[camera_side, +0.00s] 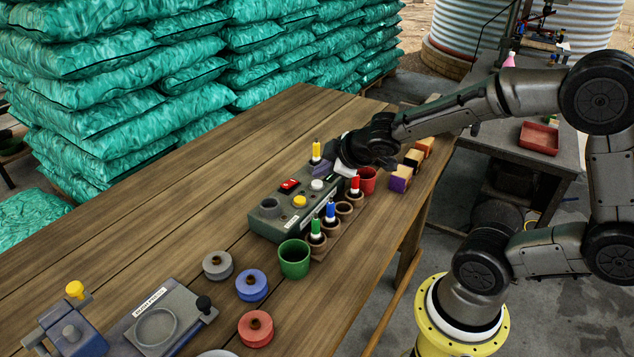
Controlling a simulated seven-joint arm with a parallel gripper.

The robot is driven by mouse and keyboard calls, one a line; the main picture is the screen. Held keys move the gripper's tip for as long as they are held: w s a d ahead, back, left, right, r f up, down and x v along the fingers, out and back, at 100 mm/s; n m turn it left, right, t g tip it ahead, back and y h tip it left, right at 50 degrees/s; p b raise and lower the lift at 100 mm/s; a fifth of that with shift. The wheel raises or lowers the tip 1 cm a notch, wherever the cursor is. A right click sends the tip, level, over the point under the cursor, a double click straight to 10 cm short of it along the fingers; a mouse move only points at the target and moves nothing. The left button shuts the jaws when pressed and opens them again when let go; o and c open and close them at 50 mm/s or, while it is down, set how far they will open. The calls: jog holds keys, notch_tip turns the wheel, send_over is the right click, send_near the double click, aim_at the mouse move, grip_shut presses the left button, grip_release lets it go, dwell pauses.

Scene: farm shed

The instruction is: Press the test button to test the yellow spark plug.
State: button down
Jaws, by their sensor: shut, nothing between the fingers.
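The grey-green tester box (271,225) stands on the wooden table. On its top are a red switch (290,186), a yellow button (300,202), a white round button (317,184) and an open round socket (270,205). Which one is the test button I cannot read. The yellow spark plug (316,152) stands upright at the box's far end. My gripper (338,172) is shut and empty, just right of the yellow plug and close to the white button. Its fingertips are partly hidden, and I cannot tell whether they touch anything.
Red (355,184), blue (331,210) and green (316,227) plugs stand in a wooden rack along the box's right side. A green cup (294,260) and a red cup (368,182) flank it. Blocks (401,178) lie beyond.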

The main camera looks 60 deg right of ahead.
aim_at(322, 189)
jog(key=shift+f, duration=0.15)
jog(key=shift+f, duration=0.2)
jog(key=shift+f, duration=0.5)
dwell(0.8)
jog(key=shift+r, duration=0.85)
jog(key=shift+r, duration=0.1)
jog(key=shift+r, duration=2.45)
